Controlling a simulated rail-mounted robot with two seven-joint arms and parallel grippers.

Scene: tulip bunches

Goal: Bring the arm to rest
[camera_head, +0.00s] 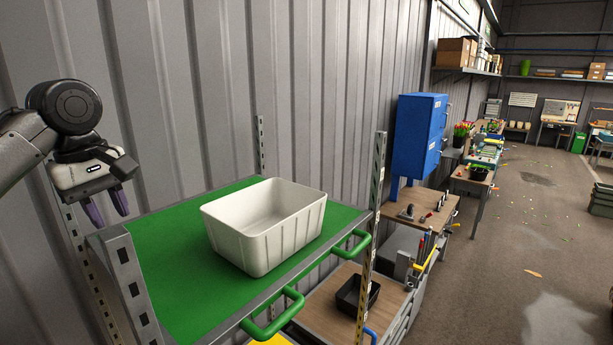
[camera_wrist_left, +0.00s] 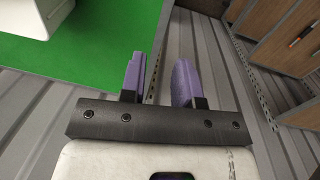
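My left gripper (camera_head: 107,208) has purple fingers and hangs at the left of the head view, above and beside the left end of a green-topped rack shelf (camera_head: 170,225). In the left wrist view the two fingers (camera_wrist_left: 160,84) stand apart with nothing between them, so it is open and empty. The wall and the edge of the green shelf (camera_wrist_left: 85,55) show beyond the fingers. My left arm comes in from the left edge, bent at a dark joint. My right gripper is in neither view.
A white bin (camera_head: 262,228), seemingly empty, stands on the green shelf; its corner shows in the wrist view (camera_wrist_left: 38,15). Rack posts rise at the shelf corners. A blue cabinet (camera_head: 418,135), workbench (camera_head: 425,205) and black bin (camera_head: 357,293) are to the right. The floor at far right is largely open.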

